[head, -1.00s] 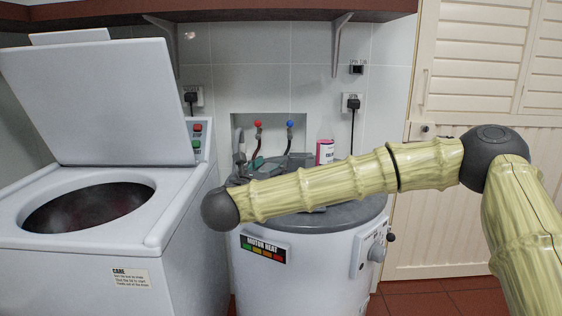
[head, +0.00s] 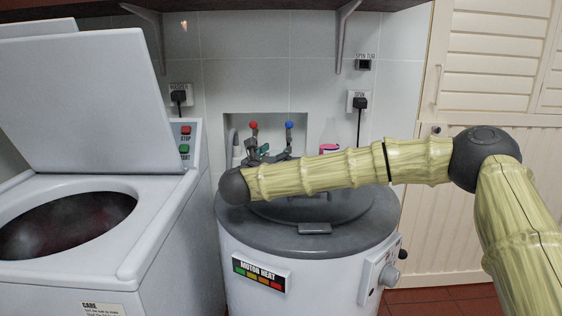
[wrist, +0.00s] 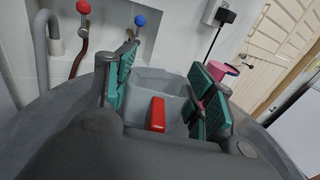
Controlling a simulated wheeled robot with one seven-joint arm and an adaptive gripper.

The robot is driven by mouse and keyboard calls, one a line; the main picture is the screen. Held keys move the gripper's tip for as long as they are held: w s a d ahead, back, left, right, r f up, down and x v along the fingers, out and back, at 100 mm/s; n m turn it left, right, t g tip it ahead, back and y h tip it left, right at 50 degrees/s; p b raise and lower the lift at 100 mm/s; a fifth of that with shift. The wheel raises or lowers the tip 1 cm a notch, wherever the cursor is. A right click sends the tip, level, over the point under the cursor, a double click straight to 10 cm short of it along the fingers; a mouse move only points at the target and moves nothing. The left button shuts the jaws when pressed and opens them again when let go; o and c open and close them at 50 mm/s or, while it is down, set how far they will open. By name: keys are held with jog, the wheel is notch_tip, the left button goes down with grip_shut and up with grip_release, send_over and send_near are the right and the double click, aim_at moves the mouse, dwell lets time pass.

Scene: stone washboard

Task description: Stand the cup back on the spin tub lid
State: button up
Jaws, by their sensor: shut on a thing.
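My gripper (wrist: 163,90) has teal pads that press on both sides of a pale grey, faceted thing with a red bar on its near side, which looks like the cup (wrist: 178,85). In the head view my gripper (head: 264,156) shows only partly behind my forearm, above the back of the spin tub, and the cup is hidden there. The spin tub lid (head: 310,212) is a dark grey disc with a small front tab, partly covered by my forearm. I cannot tell whether the cup touches the lid.
A red-knobbed tap (head: 253,125) and a blue-knobbed tap (head: 289,125) stand in the wall niche behind. A pink-topped container (head: 329,148) is right of them. The washer (head: 150,215) with its raised lid (head: 80,95) stands left. The tub's front rim is clear.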

aim_at(278, 152)
jog(key=x, duration=0.6)
jog(key=shift+w+a+f, duration=0.3)
jog(key=shift+w, duration=0.1)
jog(key=shift+f, duration=1.75)
jog(key=shift+f, duration=0.1)
jog(key=shift+f, duration=0.15)
jog(key=o, duration=1)
jog(key=shift+s+a+r, duration=0.1)
jog(key=shift+r, duration=0.15)
jog(key=v, duration=1.1)
jog(key=shift+s+a, duration=0.15)
jog(key=shift+s, duration=0.25)
